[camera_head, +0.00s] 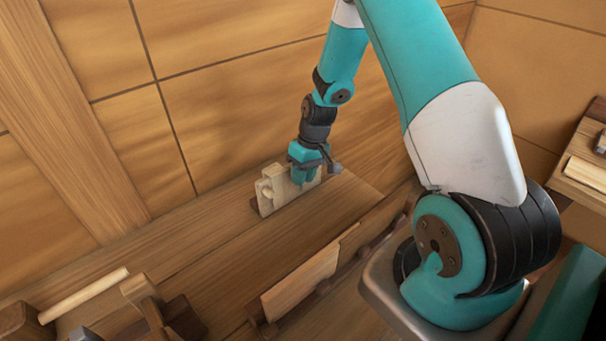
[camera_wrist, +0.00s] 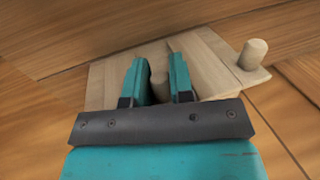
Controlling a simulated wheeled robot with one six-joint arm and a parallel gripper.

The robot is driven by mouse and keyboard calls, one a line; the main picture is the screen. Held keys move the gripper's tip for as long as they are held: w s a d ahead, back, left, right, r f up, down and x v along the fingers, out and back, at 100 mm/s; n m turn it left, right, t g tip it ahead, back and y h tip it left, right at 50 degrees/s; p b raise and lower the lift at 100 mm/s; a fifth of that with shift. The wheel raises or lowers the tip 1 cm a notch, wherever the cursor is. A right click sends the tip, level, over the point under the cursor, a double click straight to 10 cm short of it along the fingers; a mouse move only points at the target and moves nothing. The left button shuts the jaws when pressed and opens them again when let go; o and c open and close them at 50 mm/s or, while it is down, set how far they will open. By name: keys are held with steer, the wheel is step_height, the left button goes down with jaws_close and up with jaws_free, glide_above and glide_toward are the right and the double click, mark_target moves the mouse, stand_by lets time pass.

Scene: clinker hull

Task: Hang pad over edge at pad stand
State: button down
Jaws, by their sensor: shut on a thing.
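My gripper (camera_head: 303,176) points down at a pale wooden piece (camera_head: 272,190), which I take to be the pad. The piece stands upright on the plank surface by the wall, with a small dark part at its left foot. In the wrist view my gripper (camera_wrist: 160,78) is shut on a rounded pale post (camera_wrist: 159,88) between the two teal fingers. Pale flat wood (camera_wrist: 205,66) spreads around the fingers, and a short round peg (camera_wrist: 252,55) stands to the right. I cannot tell which parts are pad and which are stand.
A pale board (camera_head: 300,284) leans in a dark rack (camera_head: 345,268) in front of my gripper. A pale rod (camera_head: 85,295) and dark wooden blocks lie at the lower left. A shelf with pale pieces (camera_head: 587,172) is at the right. The plank between is clear.

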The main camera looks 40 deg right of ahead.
steer(key=shift+f, duration=0.2)
stand_by(0.4)
steer(key=c, duration=0.9)
jaws_free()
steer(key=b+v, duration=0.3)
steer(key=v, duration=1.4)
steer(key=shift+s+r+b, duration=0.1)
steer(key=shift+r+b, duration=0.15)
steer(key=shift+b, duration=0.1)
steer(key=s+a+r+n, duration=0.1)
steer(key=s+a+r, duration=0.15)
steer(key=a, duration=0.45)
steer(key=s+a+r+n, duration=0.2)
steer(key=s+a, duration=0.1)
steer(key=a, duration=0.5)
steer(key=s+a+n, duration=0.1)
steer(key=s+a, duration=0.3)
steer(key=s, duration=0.1)
steer(key=s+a+r+n, duration=0.1)
steer(key=s+a, duration=0.3)
steer(key=s, duration=0.2)
steer(key=s+a+r+n+y, duration=0.1)
steer(key=s+a, duration=0.3)
steer(key=s, duration=0.1)
steer(key=shift+s+r+n, duration=0.2)
steer(key=shift+s+n, duration=0.1)
steer(key=shift+s, duration=0.05)
